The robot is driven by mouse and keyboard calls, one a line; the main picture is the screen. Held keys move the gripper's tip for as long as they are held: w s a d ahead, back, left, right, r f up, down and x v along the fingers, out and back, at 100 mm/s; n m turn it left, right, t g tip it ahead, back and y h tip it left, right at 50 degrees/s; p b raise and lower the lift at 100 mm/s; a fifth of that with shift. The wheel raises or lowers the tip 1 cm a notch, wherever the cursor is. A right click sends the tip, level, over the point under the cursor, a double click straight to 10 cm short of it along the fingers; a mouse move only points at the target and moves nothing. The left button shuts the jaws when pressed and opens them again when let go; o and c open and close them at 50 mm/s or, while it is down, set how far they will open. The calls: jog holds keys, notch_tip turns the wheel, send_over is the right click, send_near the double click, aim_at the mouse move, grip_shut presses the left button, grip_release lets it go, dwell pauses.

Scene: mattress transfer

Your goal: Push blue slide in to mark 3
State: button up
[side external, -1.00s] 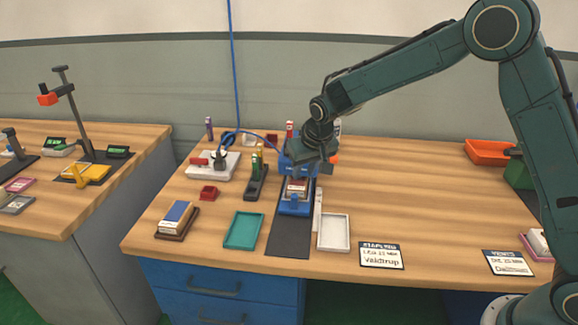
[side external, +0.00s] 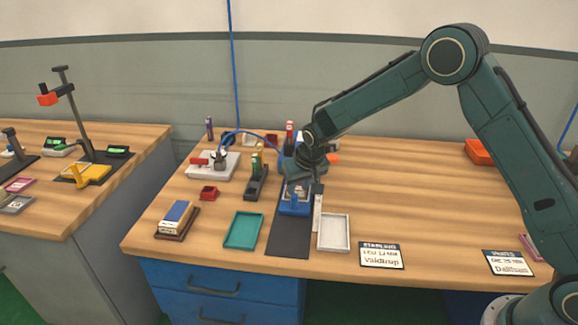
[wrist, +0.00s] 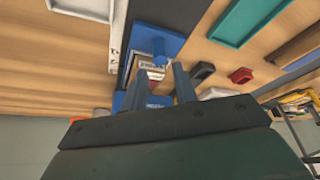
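The blue slide (side external: 294,208), with an upright blue knob, sits at the front part of the device on the dark mat (side external: 288,238). It also shows in the wrist view (wrist: 166,40), with its knob pointing toward my gripper. My gripper (side external: 306,187) is low over the device, just behind the slide. In the wrist view my two fingers (wrist: 161,80) stand apart with no object clearly held between them. The knob is beyond the fingertips; contact cannot be told. A white scale strip (side external: 317,213) runs along the slide's right side; its marks are too small to read.
A white tray (side external: 334,246) lies right of the strip and a teal tray (side external: 243,245) left of the mat. A black holder (side external: 256,188) with upright items stands left of the device. Two label cards (side external: 381,261) lie at the front right. The table's right middle is clear.

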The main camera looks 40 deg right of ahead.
aim_at(295, 196)
jog(key=shift+x, duration=3.2)
grip_shut()
